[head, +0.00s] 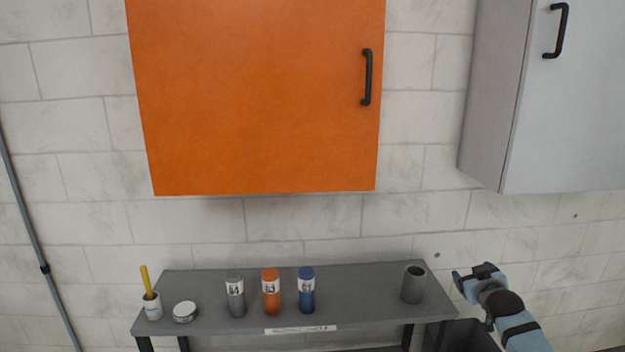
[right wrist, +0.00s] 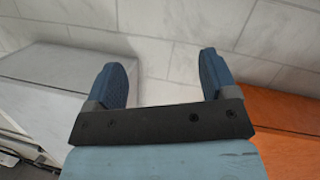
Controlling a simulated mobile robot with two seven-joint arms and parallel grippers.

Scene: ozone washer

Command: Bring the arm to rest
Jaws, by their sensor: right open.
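My right arm comes in from the lower right in the head view, and its gripper (head: 472,273) is beside the right end of the grey shelf (head: 345,285). In the right wrist view the two blue fingers of the right gripper (right wrist: 168,80) stand wide apart with nothing between them. Behind them is the pale tiled wall. My left gripper does not show in either view.
The shelf holds a grey bottle (head: 236,297), an orange bottle (head: 271,293), a blue bottle (head: 306,291), a grey cup (head: 413,284), a round tin (head: 185,311) and a white pot (head: 152,307). An orange cabinet (head: 260,100) and a grey cabinet (head: 575,110) hang above.

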